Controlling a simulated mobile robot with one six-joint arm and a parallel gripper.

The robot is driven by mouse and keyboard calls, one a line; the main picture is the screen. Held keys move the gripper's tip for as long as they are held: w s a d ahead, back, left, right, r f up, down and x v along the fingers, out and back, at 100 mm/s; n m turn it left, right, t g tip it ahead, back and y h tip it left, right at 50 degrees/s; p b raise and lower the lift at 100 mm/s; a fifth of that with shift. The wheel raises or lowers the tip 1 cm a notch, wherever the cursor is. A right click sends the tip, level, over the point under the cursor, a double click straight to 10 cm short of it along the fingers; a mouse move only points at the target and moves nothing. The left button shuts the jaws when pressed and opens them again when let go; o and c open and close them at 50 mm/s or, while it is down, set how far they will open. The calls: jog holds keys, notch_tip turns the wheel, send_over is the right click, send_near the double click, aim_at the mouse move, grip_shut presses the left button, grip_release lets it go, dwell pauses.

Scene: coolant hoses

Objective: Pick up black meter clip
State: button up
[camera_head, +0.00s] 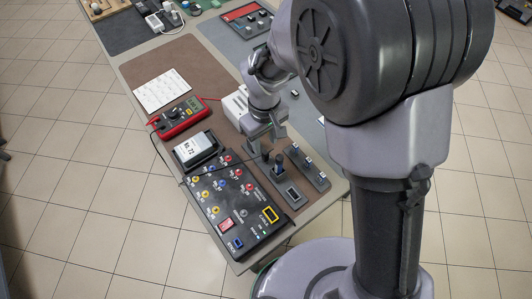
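The red multimeter (180,117) lies on the brown mat, with a red lead and a black lead coming from it. The thin black lead (222,168) runs along the mat's left side, then across the black terminal panel (215,200) towards the area under my gripper. A small dark upright piece (265,157) there, at the lead's end, looks like the black meter clip. My gripper (267,142) points down just above it. The fingers are small and partly merged with the dark pieces below, so I cannot tell whether they are open or touch the clip.
A dark grey holder (287,190) and a block with several small posts (307,167) stand right of the panel. The table edge is close to the panel.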

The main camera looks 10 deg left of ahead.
aim_at(265, 153)
notch_tip(265, 153, down, 8)
jog(key=b, duration=0.3)
jog(key=shift+w+f+b, duration=0.1)
jog(key=shift+f+b, duration=0.1)
jog(key=shift+b, duration=0.1)
jog(key=shift+r, duration=0.15)
jog(key=shift+c, duration=0.9)
grip_shut()
